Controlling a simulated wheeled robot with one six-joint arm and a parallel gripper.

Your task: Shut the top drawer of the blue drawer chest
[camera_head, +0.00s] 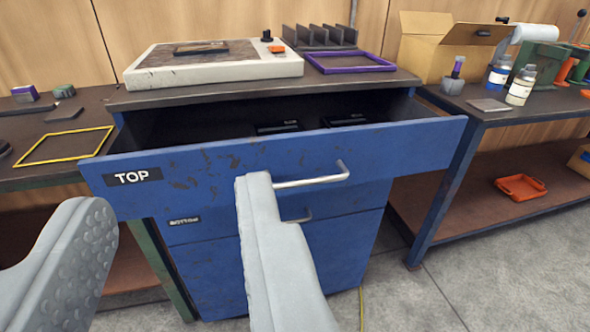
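The blue drawer chest (215,270) stands ahead with worn, chipped paint. Its top drawer (400,147), labelled TOP, is pulled out, and its dark inside shows with a few small black items (278,127). A silver bar handle (300,183) is on the drawer's front, right of its middle. The lower drawer, labelled BOTTOM, looks shut, its handle partly hidden. My gripper (175,190) has its two grey fingers wide apart with nothing between them. The right finger's tip overlaps the drawer front just left of the handle; I cannot tell if it touches.
On the chest top are a pale flat machine (215,68), a purple frame (348,64) and a dark slotted rack (320,36). A left bench holds a yellow frame (62,160). A right bench (520,110) holds a cardboard box (430,55) and bottles. Grey floor is open at lower right.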

